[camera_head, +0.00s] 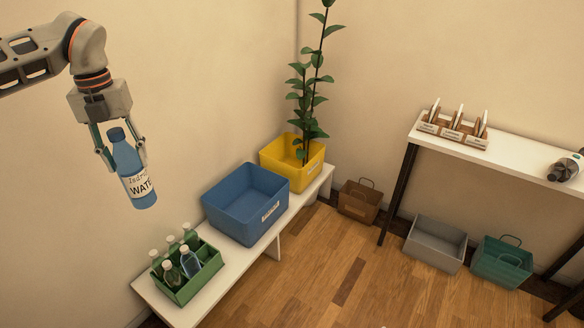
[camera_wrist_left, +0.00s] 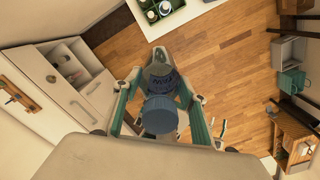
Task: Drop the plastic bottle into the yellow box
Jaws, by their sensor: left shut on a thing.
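My left gripper (camera_head: 120,158) is shut on a blue plastic water bottle (camera_head: 136,178) with a white label. It holds the bottle slightly tilted, up in the air at the left, above the green crate. In the left wrist view the bottle's blue cap end (camera_wrist_left: 159,114) shows between the fingers of the left gripper (camera_wrist_left: 158,98). The yellow box (camera_head: 313,153) stands at the far end of the low white bench, right of the bottle and apart from it. A tall leafy plant rises at the yellow box; its base is hidden. My right gripper is not in view.
A blue box (camera_head: 228,222) stands on the bench (camera_head: 153,297) between the yellow box and a green crate (camera_head: 202,286) of several bottles. Brown (camera_head: 358,202), grey (camera_head: 434,247) and teal (camera_head: 503,263) bins sit on the floor.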

